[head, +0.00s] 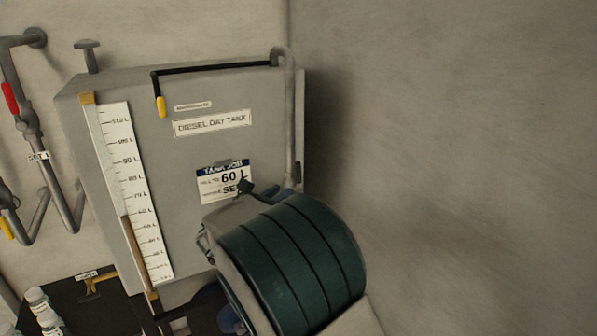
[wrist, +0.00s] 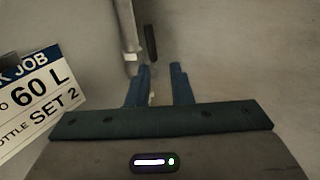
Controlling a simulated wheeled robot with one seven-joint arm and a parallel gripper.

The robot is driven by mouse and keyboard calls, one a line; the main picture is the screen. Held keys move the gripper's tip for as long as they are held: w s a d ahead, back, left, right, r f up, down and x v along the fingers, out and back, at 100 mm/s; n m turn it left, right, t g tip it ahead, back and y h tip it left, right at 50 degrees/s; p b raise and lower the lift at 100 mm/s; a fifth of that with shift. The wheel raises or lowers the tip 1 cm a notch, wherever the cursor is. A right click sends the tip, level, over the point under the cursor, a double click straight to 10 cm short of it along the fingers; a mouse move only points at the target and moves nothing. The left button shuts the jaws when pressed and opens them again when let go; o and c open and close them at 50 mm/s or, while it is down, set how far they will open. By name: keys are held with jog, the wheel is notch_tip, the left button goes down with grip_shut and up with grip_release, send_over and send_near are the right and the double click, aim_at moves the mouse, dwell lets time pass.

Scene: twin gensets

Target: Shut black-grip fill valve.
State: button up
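The black grip (wrist: 151,43) hangs roughly upright just right of a grey pipe (wrist: 128,25) in the wrist view. My gripper (wrist: 161,72) is open, with its two blue fingers apart and nothing seen between them. The grip lies just beyond the fingertips, a little left of the middle of the gap. I cannot tell if a finger touches it. In the head view the pipe (head: 289,110) runs down the right side of the diesel day tank (head: 225,95). My dark green wrist hides most of the valve there.
A job sign (head: 225,182) on the tank reads 60 L. The brown column in the level gauge (head: 130,190) stands near the 60 L mark. Red-grip pipework (head: 10,97) is at left. The right wall is bare.

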aim_at(297, 171)
jog(key=shift+n+t, duration=0.3)
jog(key=x, duration=0.4)
jog(key=a+p+x, duration=0.1)
jog(key=x, duration=0.4)
jog(key=p+x, duration=0.1)
jog(key=x, duration=0.3)
jog(key=shift+w+a, duration=0.15)
jog(key=shift+w, duration=0.4)
grip_shut()
